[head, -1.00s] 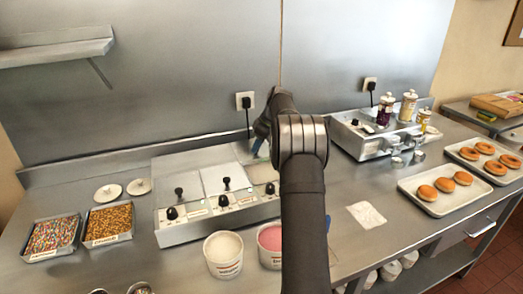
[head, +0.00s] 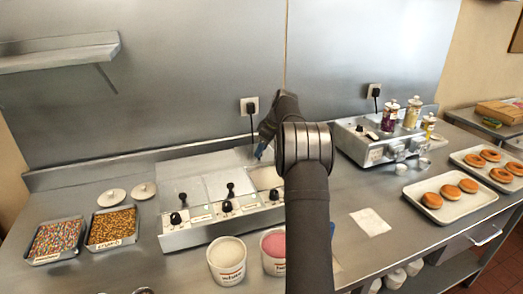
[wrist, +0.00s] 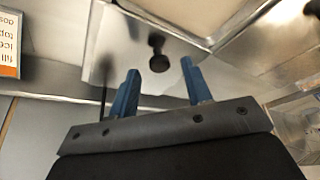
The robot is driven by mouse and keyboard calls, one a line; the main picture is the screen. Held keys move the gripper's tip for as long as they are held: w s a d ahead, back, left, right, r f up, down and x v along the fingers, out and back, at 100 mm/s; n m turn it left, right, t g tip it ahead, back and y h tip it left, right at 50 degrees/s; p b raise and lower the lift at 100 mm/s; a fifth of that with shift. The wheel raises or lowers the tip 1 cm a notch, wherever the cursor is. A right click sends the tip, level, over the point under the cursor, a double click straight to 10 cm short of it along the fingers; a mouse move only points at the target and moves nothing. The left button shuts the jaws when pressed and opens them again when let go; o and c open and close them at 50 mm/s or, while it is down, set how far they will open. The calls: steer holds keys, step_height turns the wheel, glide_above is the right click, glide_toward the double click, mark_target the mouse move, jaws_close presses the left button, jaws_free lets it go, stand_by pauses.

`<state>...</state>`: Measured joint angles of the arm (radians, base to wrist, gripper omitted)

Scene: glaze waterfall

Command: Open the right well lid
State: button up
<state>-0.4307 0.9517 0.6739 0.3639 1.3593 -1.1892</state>
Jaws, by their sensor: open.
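A steel warmer (head: 215,233) with three wells stands on the counter in the head view. The right well lid (head: 264,177) is flat and looks closed; my arm hides part of it, including its knob. The left and middle lids each have an upright black knob. My gripper (head: 261,151) shows as a bit of blue finger above the back of the right well, mostly hidden by my arm. In the wrist view my gripper (wrist: 158,88) is open, with two blue fingers apart. A black knob (wrist: 158,54) on a metal lid lies beyond the fingertips, between them, not gripped.
A white tub (head: 226,261) and a pink-filled tub (head: 273,249) stand before the warmer. Two sprinkle trays (head: 85,238) and two round white lids (head: 143,190) are at left. A second appliance (head: 360,150) with jars and doughnut trays (head: 430,209) stand at right.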

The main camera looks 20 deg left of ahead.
steer(key=v, duration=1.6)
steer(key=shift+d, duration=0.15)
steer(key=x, duration=1.7)
steer(key=shift+a+f, duration=0.15)
steer(key=shift+a, duration=0.05)
steer(key=shift+d, duration=0.1)
